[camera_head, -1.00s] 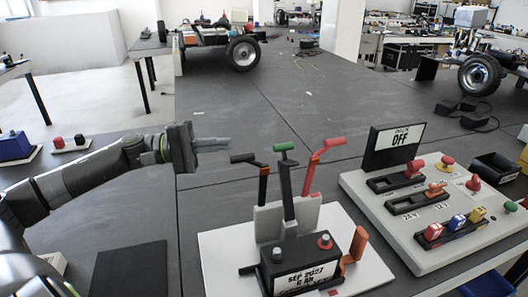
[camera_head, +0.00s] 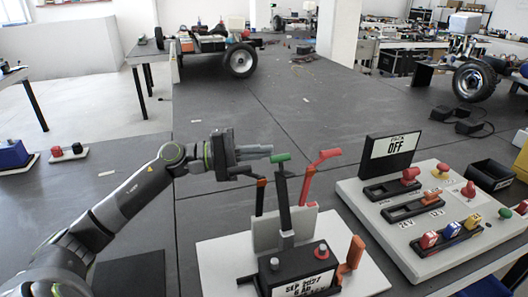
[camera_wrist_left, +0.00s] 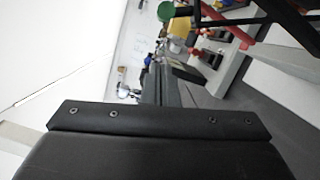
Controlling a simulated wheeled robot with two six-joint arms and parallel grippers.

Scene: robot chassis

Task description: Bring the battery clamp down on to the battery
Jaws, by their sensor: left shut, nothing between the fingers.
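The black battery (camera_head: 292,268), labelled "SEP 2027", sits on a white base plate (camera_head: 218,262) in the head view, with a grey and a red terminal on top. Behind it stands the clamp lever (camera_head: 284,195), dark and upright with a green tip. A red-tipped lever (camera_head: 312,175) and an orange-and-black lever (camera_head: 261,197) stand on either side of it. My left gripper (camera_head: 270,153) is shut and empty, pointing right, just left of the green tip. Whether it touches the tip cannot be told. The green tip also shows in the wrist view (camera_wrist_left: 166,11).
An orange upright handle (camera_head: 352,252) stands at the battery's right.

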